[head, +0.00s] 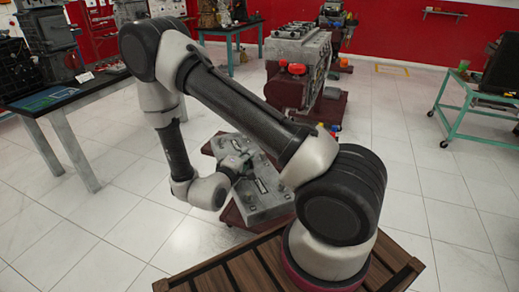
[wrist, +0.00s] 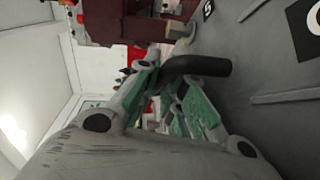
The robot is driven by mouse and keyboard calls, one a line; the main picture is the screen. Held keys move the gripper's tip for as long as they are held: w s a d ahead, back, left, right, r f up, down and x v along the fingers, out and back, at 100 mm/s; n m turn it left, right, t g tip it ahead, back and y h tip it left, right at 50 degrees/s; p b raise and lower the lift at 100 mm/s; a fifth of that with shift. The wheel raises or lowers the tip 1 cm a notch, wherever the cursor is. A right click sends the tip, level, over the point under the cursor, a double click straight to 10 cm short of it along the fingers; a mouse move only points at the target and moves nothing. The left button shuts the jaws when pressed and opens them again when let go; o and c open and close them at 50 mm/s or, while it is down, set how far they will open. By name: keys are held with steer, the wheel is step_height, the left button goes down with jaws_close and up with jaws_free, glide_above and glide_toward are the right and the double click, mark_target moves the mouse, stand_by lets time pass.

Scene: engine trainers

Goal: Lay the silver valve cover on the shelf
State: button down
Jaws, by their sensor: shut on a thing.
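The silver valve cover (head: 268,207) is a long grey box-like piece with dark labels. In the head view it is below my forearm, over a dark red stand, and my arm hides part of it. Its grey face fills the right of the wrist view (wrist: 265,75). My gripper (head: 240,163), with green and grey fingers, is at its upper left side. In the wrist view the fingers (wrist: 160,78) are closed around a black tube-like part beside the grey face. I cannot tell whether the cover is lifted off the stand. I cannot pick out the shelf with certainty.
A dark red stand (head: 232,213) is under the cover. A large engine trainer (head: 300,75) stands behind it. A dark-topped table (head: 70,92) is at the left, and a green trolley (head: 470,110) at the right. White tiled floor is open on both sides. Wooden slats (head: 232,277) are in front.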

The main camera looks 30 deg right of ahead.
steer(key=shift+f+x, duration=0.25)
steer(key=shift+x, duration=1.95)
steer(key=shift+f+x, duration=0.3)
steer(key=shift+x, duration=1.85)
steer(key=shift+f+x, duration=0.25)
steer(key=shift+x, duration=1.95)
steer(key=shift+a+f, duration=0.1)
steer(key=c, duration=1.5)
jaws_free()
